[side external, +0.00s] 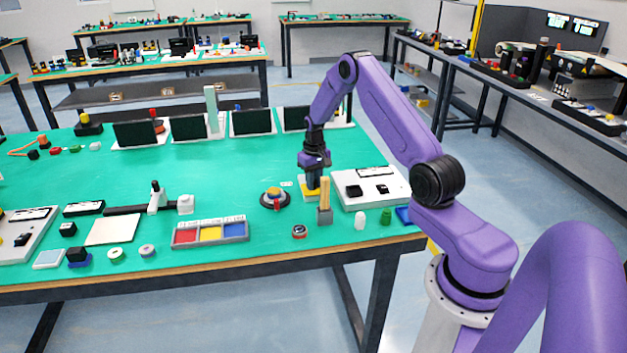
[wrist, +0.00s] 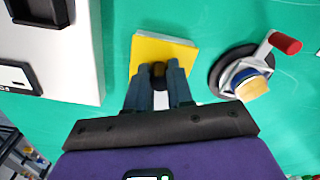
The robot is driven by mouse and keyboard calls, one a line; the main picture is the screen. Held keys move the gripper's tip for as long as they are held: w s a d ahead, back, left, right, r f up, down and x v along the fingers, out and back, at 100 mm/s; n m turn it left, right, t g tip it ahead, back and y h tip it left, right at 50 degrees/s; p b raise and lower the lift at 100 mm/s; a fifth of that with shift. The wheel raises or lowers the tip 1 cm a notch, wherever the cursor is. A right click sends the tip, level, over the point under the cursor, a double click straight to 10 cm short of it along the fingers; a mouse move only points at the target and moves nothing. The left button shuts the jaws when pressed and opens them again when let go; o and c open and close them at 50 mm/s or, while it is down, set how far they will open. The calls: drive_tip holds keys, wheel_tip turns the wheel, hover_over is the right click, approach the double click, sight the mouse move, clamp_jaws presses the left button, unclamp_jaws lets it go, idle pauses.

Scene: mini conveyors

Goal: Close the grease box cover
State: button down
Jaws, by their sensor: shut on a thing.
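The grease box (side external: 307,195) is a small white box with yellow on top, on the green table near the white panel box. In the wrist view a yellow square (wrist: 150,49) with a pale edge lies under my fingers. My gripper (side external: 313,184) points straight down over the box. In the wrist view my gripper (wrist: 159,72) is shut on a small dark round knob (wrist: 158,83) over the yellow square. The fingers hide part of the box, and I cannot tell how the cover sits on it.
A white panel box (side external: 372,200) with black parts stands close on the right. A round crank device (wrist: 218,72) with a red handle (wrist: 286,42) is on the other side. An upright wooden stick (side external: 325,191) stands in front. A three-colour tray (side external: 210,240) lies farther left.

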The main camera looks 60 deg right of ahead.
drive_tip(key=shift+s+a+f, duration=0.1)
drive_tip(key=shift+s+a, duration=0.15)
drive_tip(key=c, duration=1)
unclamp_jaws()
drive_tip(key=shift+d, duration=0.1)
drive_tip(key=shift+w+r, duration=0.1)
drive_tip(key=shift+r, duration=0.5)
wheel_tip(320, 180, up, 16)
drive_tip(key=shift+r, duration=0.2)
